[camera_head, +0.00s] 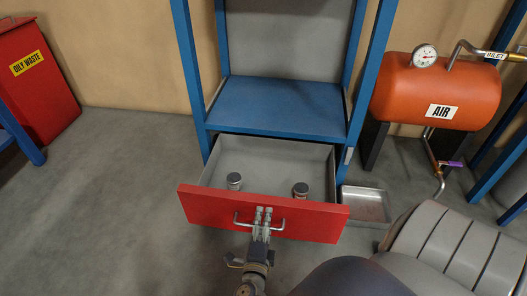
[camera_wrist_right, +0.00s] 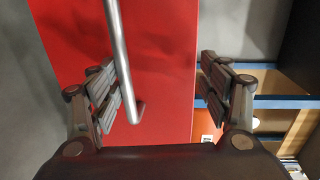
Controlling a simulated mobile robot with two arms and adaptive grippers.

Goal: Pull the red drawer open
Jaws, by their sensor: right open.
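The red drawer (camera_head: 210,208) under the blue bench is pulled out, with its grey inside showing. Its silver bar handle (camera_head: 240,221) is on the red front; the bar also shows in the right wrist view (camera_wrist_right: 120,50). My right gripper (camera_head: 262,217) is at the handle, fingers pointing at the red front. In the right wrist view the gripper (camera_wrist_right: 168,92) is open, and the bar runs beside its left finger, between the fingers. I cannot tell whether the finger touches it. My left gripper is not in view.
A metal tray (camera_head: 365,205) lies on the floor to the right, below an orange air tank (camera_head: 435,90). A red waste bin (camera_head: 35,85) stands left; the left floor is clear.

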